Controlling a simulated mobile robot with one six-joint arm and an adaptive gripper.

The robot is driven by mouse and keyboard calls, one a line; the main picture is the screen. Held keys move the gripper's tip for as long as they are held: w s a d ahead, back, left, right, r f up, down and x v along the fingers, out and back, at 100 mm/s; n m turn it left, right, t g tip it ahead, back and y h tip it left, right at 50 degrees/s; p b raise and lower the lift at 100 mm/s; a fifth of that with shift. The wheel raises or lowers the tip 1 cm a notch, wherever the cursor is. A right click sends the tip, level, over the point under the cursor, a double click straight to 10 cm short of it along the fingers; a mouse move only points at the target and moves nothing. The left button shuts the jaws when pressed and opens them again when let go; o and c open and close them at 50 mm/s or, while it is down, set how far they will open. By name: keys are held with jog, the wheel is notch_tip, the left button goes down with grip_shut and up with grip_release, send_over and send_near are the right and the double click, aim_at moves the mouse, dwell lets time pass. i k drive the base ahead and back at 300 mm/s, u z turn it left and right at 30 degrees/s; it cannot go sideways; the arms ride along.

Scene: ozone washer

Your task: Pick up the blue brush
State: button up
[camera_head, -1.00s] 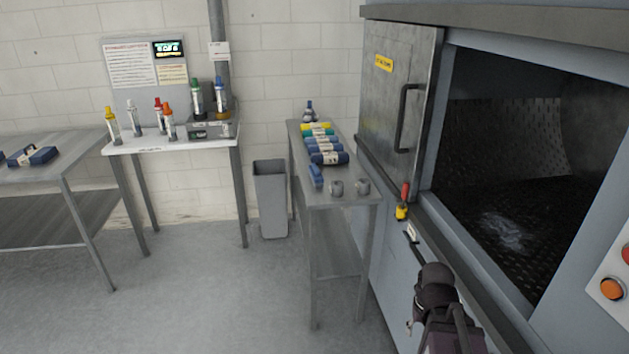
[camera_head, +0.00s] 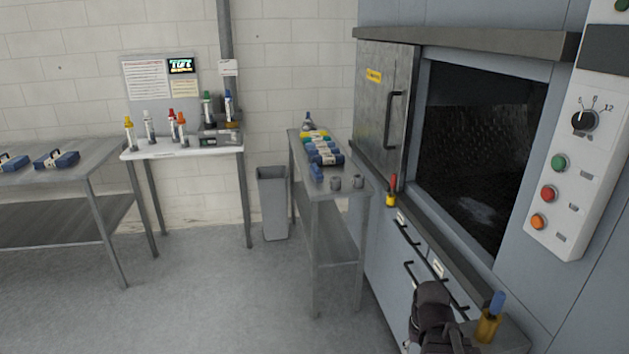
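A small blue oblong piece (camera_head: 316,173), which may be a brush, lies at the front left of the narrow metal table (camera_head: 325,186). Another upright blue piece (camera_head: 498,302), perhaps a brush handle, stands in a yellow-brown holder (camera_head: 487,327) at the lower right, by the washer. I cannot tell for sure which is the blue brush. A dark part of my own arm shows at the bottom, left of that holder and well apart from the narrow table. My gripper's fingers cannot be made out.
Rolled colored bundles (camera_head: 323,146) and two grey pieces (camera_head: 347,183) share the narrow table. The open washer (camera_head: 470,150) stands right, with a red-handled item (camera_head: 393,182) on its ledge. A grey bin (camera_head: 273,205) stands behind.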

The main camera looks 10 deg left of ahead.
aim_at(317, 176)
jog(key=k, duration=0.35)
jog(key=u, duration=0.55)
jog(key=i, duration=0.85)
jog(key=u, duration=0.6)
jog(key=i, duration=1.55)
jog(key=z, duration=0.75)
jog(key=i, duration=0.65)
jog(key=z, duration=0.4)
